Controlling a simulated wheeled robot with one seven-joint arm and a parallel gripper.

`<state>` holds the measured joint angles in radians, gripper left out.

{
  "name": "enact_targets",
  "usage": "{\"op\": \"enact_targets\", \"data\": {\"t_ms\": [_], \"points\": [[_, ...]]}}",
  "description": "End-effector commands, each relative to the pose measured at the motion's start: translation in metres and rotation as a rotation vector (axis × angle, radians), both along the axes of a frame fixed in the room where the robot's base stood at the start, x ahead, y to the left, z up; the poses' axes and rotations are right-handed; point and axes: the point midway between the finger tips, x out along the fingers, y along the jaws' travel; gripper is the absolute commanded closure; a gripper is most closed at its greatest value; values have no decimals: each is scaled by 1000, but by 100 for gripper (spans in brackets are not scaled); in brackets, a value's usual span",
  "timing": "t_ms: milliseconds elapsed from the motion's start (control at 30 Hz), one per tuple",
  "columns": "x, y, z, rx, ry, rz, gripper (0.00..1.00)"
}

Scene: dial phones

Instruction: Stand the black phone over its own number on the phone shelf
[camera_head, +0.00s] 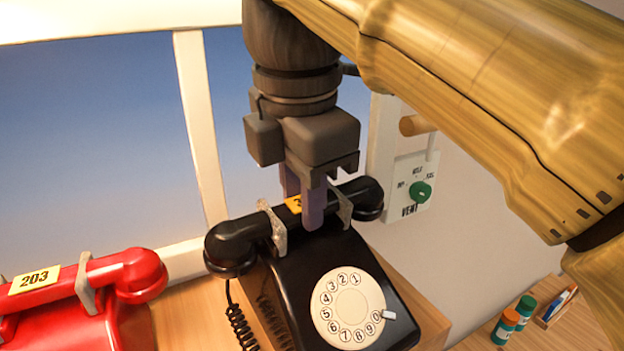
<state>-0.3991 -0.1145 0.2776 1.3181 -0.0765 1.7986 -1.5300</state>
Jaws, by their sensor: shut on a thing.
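The black phone (285,288) is in the lower middle of the head view, upright, with its white number dial facing me. Its black handset (235,243) lies across the cradle and bears a yellow label, mostly hidden by a finger. My gripper (302,207) points down at the middle of the handset, its purple-grey fingers shut on the handset. The phone is over or on a wooden surface (180,318); I cannot tell whether its base touches it. No number on the wood shows under the phone.
A red phone (88,325) labelled 203 stands at the left. A vent panel with a green knob (420,192) and a wooden peg (416,125) is on the wall at the right. Small bottles (507,324) and a small tray (556,307) are at the lower right.

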Motion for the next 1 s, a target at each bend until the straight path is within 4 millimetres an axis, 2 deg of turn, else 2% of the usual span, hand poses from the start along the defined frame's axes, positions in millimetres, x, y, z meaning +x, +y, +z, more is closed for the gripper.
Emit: {"op": "enact_targets", "data": {"t_ms": [567, 600, 700, 1000], "points": [[0, 0, -7, 2, -2, 0, 100], [0, 0, -7, 2, -2, 0, 65], [0, 0, -7, 1, -2, 0, 48], [0, 0, -8, -1, 2, 0, 48]]}}
